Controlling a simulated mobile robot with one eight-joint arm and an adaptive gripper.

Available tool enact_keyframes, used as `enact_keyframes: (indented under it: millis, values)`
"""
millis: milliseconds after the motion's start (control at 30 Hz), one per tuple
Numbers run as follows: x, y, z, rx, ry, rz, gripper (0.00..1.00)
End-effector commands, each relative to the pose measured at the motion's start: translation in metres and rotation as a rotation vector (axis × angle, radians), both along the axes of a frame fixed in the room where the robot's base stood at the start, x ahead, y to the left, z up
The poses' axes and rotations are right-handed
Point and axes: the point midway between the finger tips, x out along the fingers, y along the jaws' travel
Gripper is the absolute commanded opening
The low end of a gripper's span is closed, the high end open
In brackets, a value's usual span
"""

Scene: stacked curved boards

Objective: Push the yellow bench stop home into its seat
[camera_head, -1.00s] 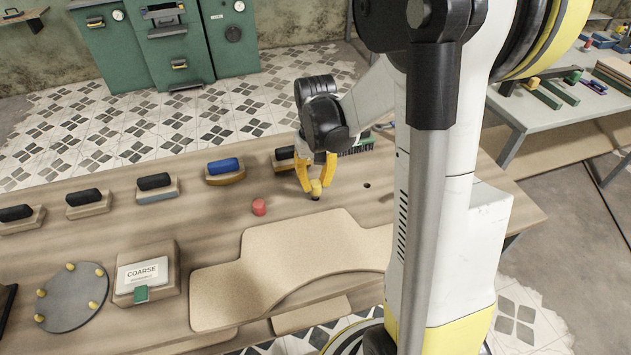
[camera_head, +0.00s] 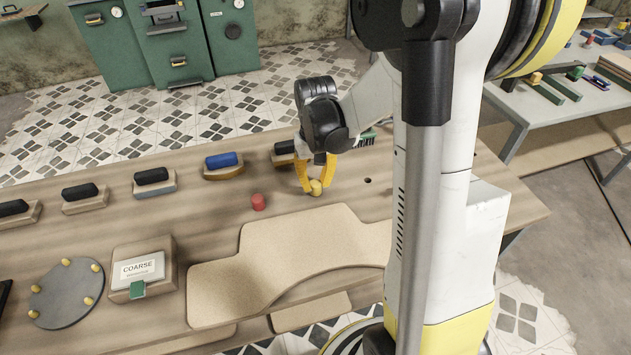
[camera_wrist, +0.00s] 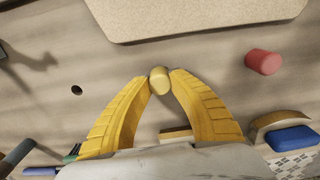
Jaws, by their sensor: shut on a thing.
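The yellow bench stop (camera_head: 316,187) is between the fingertips of my gripper (camera_head: 317,186), low over the wooden bench behind the curved board. My gripper is shut on it from both sides and points down. In the wrist view the stop (camera_wrist: 160,80) shows its rounded yellow top between the two yellow fingers. No dark part shows below the stop now. Its lower end and any seat beneath it are hidden, so I cannot tell how deep it sits.
A red peg (camera_head: 258,202) stands to the left, and an open dark hole (camera_head: 368,180) is to the right. The tan curved board (camera_head: 290,248) lies in front. Sanding blocks, including a blue-topped one (camera_head: 222,161), line the back. Bare bench surrounds the stop.

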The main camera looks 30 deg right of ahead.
Motion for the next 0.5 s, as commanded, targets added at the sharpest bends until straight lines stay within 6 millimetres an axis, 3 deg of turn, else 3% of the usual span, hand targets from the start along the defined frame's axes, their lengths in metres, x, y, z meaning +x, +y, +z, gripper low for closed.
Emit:
enact_keyframes:
  millis: [167,200,267,500]
  values:
    - [0.0,0.0,-0.0048,0.0,0.0,0.0,0.0]
    - [0.0,0.0,-0.0041,0.0,0.0,0.0,0.3]
    - [0.0,0.0,-0.0038,0.0,0.0,0.0,0.48]
    - [0.0,0.0,-0.0036,0.0,0.0,0.0,0.48]
